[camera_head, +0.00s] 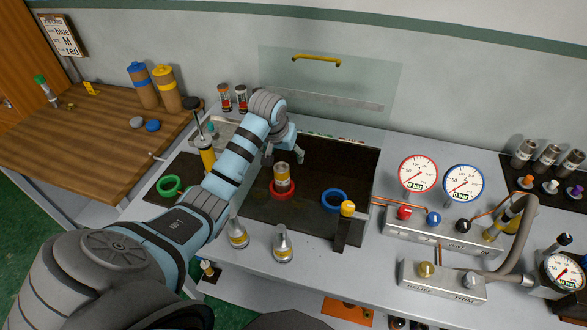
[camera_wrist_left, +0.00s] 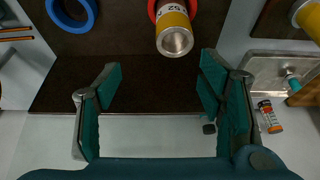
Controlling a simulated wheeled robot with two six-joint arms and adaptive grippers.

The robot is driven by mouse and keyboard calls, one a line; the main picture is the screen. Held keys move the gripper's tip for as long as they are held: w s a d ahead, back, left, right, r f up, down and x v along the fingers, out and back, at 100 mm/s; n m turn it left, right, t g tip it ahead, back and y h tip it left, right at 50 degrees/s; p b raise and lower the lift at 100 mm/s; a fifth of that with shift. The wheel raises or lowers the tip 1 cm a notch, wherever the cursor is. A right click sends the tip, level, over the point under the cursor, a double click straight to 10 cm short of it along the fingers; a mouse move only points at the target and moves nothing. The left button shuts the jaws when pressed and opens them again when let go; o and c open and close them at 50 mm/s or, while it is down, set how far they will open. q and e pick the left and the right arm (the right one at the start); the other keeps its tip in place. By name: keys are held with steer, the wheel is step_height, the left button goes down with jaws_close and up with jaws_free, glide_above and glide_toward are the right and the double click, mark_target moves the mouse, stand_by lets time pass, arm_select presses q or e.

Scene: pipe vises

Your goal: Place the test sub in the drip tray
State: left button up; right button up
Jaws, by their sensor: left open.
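A metal cylinder with a yellow band and a white label, apparently the test sub (camera_head: 282,173), stands upright in the red ring (camera_head: 283,194) on the dark mat. It also shows at the top of the left wrist view (camera_wrist_left: 175,32). A shallow grey metal tray, apparently the drip tray (camera_head: 228,128), lies at the back left, partly hidden by my left arm; its edge shows at the right of the wrist view (camera_wrist_left: 262,68). My left gripper (camera_head: 284,150) is open and empty behind the cylinder, with its fingers (camera_wrist_left: 160,98) apart. My right gripper is not in view.
A blue ring (camera_head: 335,200) and a green ring (camera_head: 170,186) flank the red one. A yellow-banded post (camera_head: 207,160) stands near my left forearm. Two conical metal pieces (camera_head: 283,243) stand in front. Gauges and a manifold (camera_head: 440,235) fill the right.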

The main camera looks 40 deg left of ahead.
mark_target(281, 174)
arm_select(q)
steer(key=f, duration=0.2)
steer(key=a+f, duration=0.1)
steer(key=f, duration=0.1)
steer(key=shift+s, duration=0.2)
steer(key=shift+s+a+f+b, duration=0.2)
steer(key=shift+f, duration=0.4)
steer(key=shift+s+a+f+b, duration=0.2)
steer(key=shift+f, duration=0.35)
steer(key=x, duration=0.2)
steer(key=w+b+x, duration=0.1)
steer(key=x, duration=0.2)
steer(key=shift+w, duration=0.2)
steer(key=shift+s+r, duration=0.35)
steer(key=shift+s, duration=0.15)
steer(key=c, duration=0.9)
steer(key=shift+w, duration=0.1)
jaws_close()
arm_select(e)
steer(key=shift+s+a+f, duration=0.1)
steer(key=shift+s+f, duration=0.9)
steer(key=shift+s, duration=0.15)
